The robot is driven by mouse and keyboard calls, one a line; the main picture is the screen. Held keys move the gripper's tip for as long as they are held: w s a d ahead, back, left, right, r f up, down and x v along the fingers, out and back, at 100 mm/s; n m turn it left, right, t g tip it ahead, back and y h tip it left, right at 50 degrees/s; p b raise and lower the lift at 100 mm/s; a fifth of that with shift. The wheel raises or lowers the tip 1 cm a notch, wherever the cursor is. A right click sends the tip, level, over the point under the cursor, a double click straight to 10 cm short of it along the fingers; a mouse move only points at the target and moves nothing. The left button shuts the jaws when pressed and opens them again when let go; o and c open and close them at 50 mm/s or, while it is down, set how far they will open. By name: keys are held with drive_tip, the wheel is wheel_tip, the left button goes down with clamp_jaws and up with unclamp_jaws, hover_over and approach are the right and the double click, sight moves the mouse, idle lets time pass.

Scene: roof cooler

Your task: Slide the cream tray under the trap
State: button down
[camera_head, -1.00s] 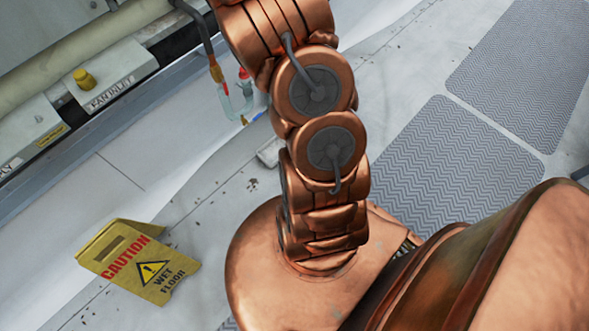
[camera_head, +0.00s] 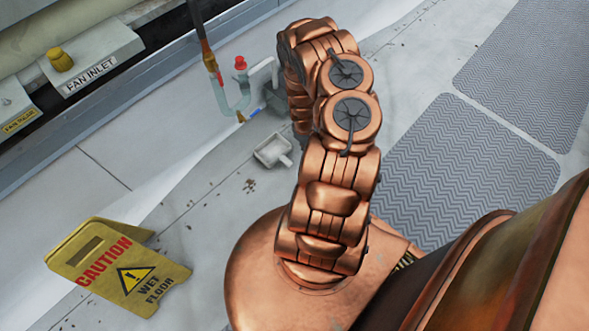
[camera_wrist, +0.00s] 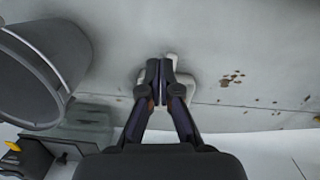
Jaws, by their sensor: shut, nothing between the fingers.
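The small cream tray (camera_head: 272,151) lies on the pale floor in the head view, left of my arm, with a short handle on its right. The trap (camera_head: 228,103) is a teal-tinted bent pipe with a red cap, just above and left of the tray in the picture; the tray looks apart from it. In the head view my gripper is hidden behind my arm. In the wrist view my gripper (camera_wrist: 162,92) is shut and empty, its fingertips over a pale piece (camera_wrist: 172,62) that looks like the tray. Contact cannot be told.
A grey bucket (camera_wrist: 38,75) stands at the left of the wrist view. A yellow wet-floor sign (camera_head: 118,266) stands at lower left in the head view. Grey ribbed mats (camera_head: 450,165) lie at right. Floor between sign and tray is clear.

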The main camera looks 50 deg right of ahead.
drive_tip(key=shift+t, duration=0.3)
drive_tip(key=f+b, duration=0.3)
drive_tip(key=f, duration=0.3)
drive_tip(key=a+f+b, duration=0.1)
drive_tip(key=f+b, duration=0.3)
drive_tip(key=f, duration=0.2)
drive_tip(key=f+b, duration=0.4)
drive_tip(key=f, duration=0.1)
drive_tip(key=shift+s+a+f, duration=0.15)
drive_tip(key=shift+a+f, duration=0.15)
drive_tip(key=shift+f, duration=0.1)
drive_tip(key=shift+w+r+b, duration=0.2)
drive_tip(key=shift+w+b, duration=0.6)
drive_tip(key=shift+w, duration=0.4)
drive_tip(key=shift+w+a+r+b, duration=0.1)
drive_tip(key=shift+w+b, duration=0.1)
drive_tip(key=shift+w, duration=0.25)
drive_tip(key=shift+w+a+r+b, duration=0.1)
drive_tip(key=shift+w+b, duration=0.1)
drive_tip(key=shift+w, duration=0.2)
